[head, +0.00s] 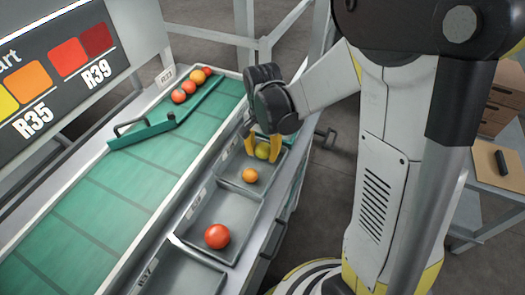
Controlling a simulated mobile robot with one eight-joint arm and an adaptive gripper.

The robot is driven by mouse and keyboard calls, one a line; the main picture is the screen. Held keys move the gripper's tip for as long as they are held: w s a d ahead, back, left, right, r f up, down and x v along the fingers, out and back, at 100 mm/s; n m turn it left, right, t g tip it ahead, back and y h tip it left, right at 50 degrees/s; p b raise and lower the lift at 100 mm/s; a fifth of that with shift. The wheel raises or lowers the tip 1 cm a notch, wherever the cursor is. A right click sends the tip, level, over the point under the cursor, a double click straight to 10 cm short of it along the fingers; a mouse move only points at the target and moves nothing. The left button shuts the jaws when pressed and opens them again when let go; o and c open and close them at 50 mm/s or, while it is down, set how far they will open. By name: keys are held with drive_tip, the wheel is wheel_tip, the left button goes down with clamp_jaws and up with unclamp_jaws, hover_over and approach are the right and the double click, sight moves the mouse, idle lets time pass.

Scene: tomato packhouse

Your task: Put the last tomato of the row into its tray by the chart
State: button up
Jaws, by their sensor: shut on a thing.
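My gripper (263,147) has yellow fingers and points down over the far part of the tray row. It is shut on a yellow-green tomato (262,151), which is partly hidden by the fingers. I cannot tell whether this tomato touches the tray below. An orange tomato (250,175) lies in the grey tray (229,184) just nearer than the gripper. A red tomato (217,236) lies in the following grey tray (236,208). The nearest tray (185,272) looks empty where it shows. The colour chart (60,65) stands at the upper left, with yellow to dark red patches marked R35 and R39.
The green belt (105,205) runs left of the trays, its near part bare. Several red and orange tomatoes (188,87) sit at its far end behind a green gate (158,125). Metal posts (245,35) stand beyond the gripper. A table with brown boxes (503,100) is at right.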

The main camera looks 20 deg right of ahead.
drive_tip(key=shift+f+b, duration=0.55)
drive_tip(key=shift+f, duration=0.05)
idle(0.6)
drive_tip(key=o, duration=0.9)
drive_tip(key=c, duration=0.3)
drive_tip(key=shift+r+p, duration=2.65)
drive_tip(key=shift+r, duration=0.9)
